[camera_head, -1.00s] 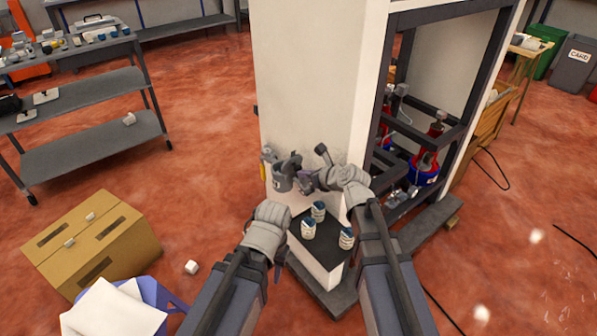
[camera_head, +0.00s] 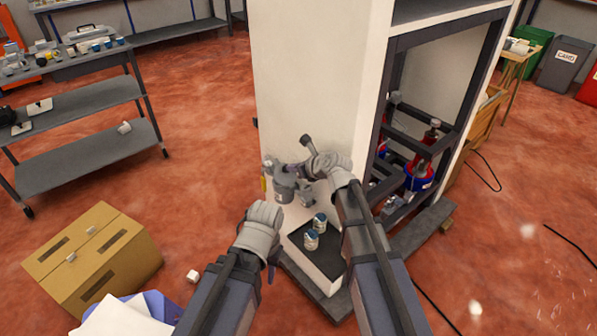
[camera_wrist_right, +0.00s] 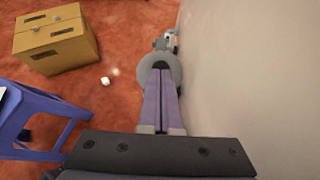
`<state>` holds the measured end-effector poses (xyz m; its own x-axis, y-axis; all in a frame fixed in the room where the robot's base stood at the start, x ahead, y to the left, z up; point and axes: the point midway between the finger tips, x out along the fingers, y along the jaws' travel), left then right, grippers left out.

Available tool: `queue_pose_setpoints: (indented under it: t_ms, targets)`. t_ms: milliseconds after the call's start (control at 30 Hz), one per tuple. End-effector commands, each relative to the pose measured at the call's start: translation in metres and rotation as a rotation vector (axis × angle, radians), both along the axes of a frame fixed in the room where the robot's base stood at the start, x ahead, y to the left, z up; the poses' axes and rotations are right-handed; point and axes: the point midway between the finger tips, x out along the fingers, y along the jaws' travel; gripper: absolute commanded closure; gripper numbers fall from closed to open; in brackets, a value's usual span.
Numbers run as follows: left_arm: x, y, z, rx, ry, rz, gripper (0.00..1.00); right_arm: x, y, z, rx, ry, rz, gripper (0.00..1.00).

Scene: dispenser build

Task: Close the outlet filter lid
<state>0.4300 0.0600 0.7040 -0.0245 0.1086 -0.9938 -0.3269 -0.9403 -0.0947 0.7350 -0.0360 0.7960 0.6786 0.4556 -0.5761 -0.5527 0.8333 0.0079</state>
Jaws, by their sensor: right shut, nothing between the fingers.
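The outlet filter (camera_head: 284,187) is a grey fitting low on the white cabinet's left face. A grey round part (camera_wrist_right: 160,62), possibly its lid, shows beyond my right fingertips in the wrist view; I cannot tell how far the lid is open. My right gripper (camera_head: 293,168) is shut and empty, right at the top of the fitting. Its purple fingers (camera_wrist_right: 160,78) lie together and overlap the round part; contact is unclear. My left gripper (camera_head: 271,272) hangs lower left, apart from the fitting, its fingers mostly hidden by its wrist.
Two jars (camera_head: 315,232) stand on a dark-topped white block below the fitting. A dark knob (camera_head: 306,140) stands above my right gripper. A cardboard box (camera_head: 95,258) and a shelf cart (camera_head: 85,155) stand left. The red floor between is mostly clear.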

Motion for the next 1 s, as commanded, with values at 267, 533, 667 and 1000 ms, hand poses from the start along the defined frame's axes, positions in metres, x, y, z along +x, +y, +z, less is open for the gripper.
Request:
queue_pose_setpoints:
  t_ms: [267, 533, 667, 1000]
  targets:
    - [0.000, 0.000, 0.000, 0.000, 0.000, 0.000, 0.61, 0.024, 0.016, 0.000, -0.001, 0.000, 0.001, 1.00]
    - [0.000, 0.000, 0.006, 0.000, 0.000, 0.000, 0.61, 0.045, 0.032, -0.001, -0.023, 0.031, 0.004, 1.00]
    - [0.000, 0.000, 0.023, 0.000, 0.000, 0.000, 0.61, 0.055, 0.039, -0.003, -0.092, 0.125, 0.005, 1.00]
    - [0.000, 0.000, 0.038, 0.000, 0.000, 0.000, 0.61, 0.069, 0.049, -0.022, -0.234, 0.321, 0.003, 1.00]
